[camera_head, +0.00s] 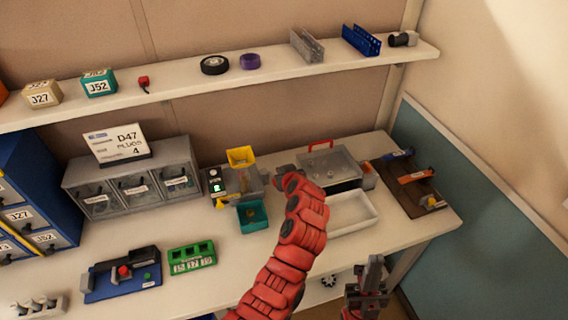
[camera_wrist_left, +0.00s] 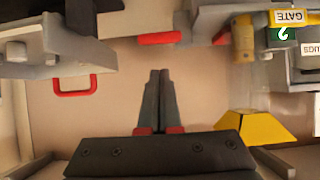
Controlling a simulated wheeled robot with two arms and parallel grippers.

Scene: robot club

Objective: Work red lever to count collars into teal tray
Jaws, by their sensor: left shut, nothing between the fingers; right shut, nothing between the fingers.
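The teal tray (camera_head: 252,216) sits on the bench below a dispenser with a yellow hopper (camera_head: 240,157). The hopper also shows in the left wrist view (camera_wrist_left: 258,128). The counter box (camera_head: 216,187) beside it has a lit green display, which appears to read 2 in the left wrist view (camera_wrist_left: 282,33). My left gripper (camera_wrist_left: 160,75) is shut and empty, just right of the dispenser in the head view. Two red pieces (camera_wrist_left: 160,38) show beyond its tips; I cannot tell which is the lever. My right gripper (camera_head: 375,262) is shut, upright before the bench.
A grey case (camera_head: 343,174) with a red handle (camera_head: 320,145) stands right of my left gripper. A white tray (camera_head: 350,222) lies in front of it. A card reading D47 PLUGS 4 (camera_head: 112,143) stands on grey drawers. A green block (camera_head: 191,258) is at front left.

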